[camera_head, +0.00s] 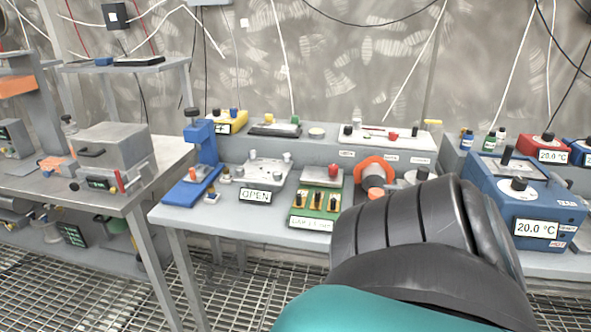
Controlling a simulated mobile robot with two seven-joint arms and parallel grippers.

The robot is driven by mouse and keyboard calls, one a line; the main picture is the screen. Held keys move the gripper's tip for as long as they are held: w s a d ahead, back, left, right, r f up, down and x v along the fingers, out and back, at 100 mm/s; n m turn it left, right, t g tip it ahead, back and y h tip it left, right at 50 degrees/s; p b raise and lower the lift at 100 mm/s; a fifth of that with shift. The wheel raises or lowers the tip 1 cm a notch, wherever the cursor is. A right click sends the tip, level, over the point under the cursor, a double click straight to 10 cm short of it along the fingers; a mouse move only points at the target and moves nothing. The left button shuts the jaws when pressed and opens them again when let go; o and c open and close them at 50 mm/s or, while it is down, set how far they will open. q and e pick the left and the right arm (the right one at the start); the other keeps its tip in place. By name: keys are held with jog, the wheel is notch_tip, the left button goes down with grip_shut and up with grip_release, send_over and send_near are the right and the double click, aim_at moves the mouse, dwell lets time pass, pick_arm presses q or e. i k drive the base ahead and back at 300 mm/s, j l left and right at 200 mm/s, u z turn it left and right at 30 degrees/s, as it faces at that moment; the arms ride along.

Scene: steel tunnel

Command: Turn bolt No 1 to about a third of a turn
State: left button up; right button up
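I cannot make out a bolt marked No 1. A green board (315,223) with several dark upright pegs or switches stands at the front edge of the middle bench; its label is too small to read. Left of it is a light plate (263,171) with small posts and a sign reading OPEN (255,195). An orange ring-shaped part (374,168) sits to the right, partly behind a black and teal link of my arm, which fills the lower right foreground. This link hides part of the bench. Neither gripper shows.
A blue stand (204,144) is at the left of the middle bench (180,217). A blue box reading 20.0 °C (527,200) stands at the right. A grey box (110,148) is on the left bench. The grating floor (255,275) between the benches is open.

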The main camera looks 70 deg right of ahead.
aim_at(239, 171)
jog(key=z, duration=1.95)
